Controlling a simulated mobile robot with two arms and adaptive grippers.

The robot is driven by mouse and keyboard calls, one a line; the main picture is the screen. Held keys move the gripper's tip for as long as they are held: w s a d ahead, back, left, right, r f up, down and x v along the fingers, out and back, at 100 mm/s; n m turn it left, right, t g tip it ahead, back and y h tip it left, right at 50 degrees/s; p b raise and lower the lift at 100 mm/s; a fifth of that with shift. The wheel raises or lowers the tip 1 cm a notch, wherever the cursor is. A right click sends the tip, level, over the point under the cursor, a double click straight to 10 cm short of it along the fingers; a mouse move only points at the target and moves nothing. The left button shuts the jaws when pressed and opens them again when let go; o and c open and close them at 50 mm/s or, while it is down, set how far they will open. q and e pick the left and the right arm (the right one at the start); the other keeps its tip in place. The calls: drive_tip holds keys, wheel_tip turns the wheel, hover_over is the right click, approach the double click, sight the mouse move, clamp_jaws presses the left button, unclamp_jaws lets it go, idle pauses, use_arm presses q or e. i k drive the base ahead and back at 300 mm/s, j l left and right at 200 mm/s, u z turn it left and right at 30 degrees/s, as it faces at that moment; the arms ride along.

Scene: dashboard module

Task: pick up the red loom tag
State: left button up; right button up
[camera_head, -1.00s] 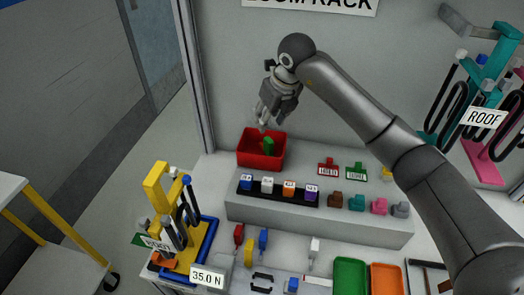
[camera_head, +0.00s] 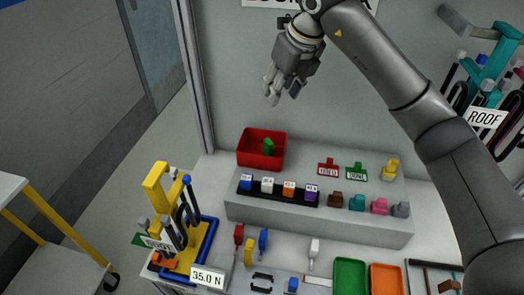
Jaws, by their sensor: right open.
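A red tag (camera_head: 328,167) with a white label stands on the upper step of the grey bench, to the right of the red bin. The print on its label is too small to read surely. A similar green tag (camera_head: 356,171) stands just right of it. My right gripper (camera_head: 281,92) is open and empty, high above the bench, up and to the left of the red tag and clear of it. My left gripper is not in view.
The red bin (camera_head: 250,152) holds a green piece (camera_head: 268,146). A black strip (camera_head: 277,195) with several coloured labelled blocks and some coloured connectors sit in front of the tags. A yellow piece (camera_head: 390,168) stands at right. A yellow fixture (camera_head: 160,190) stands at left.

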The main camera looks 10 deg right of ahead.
sight(326, 169)
drive_tip(key=k, duration=1.5)
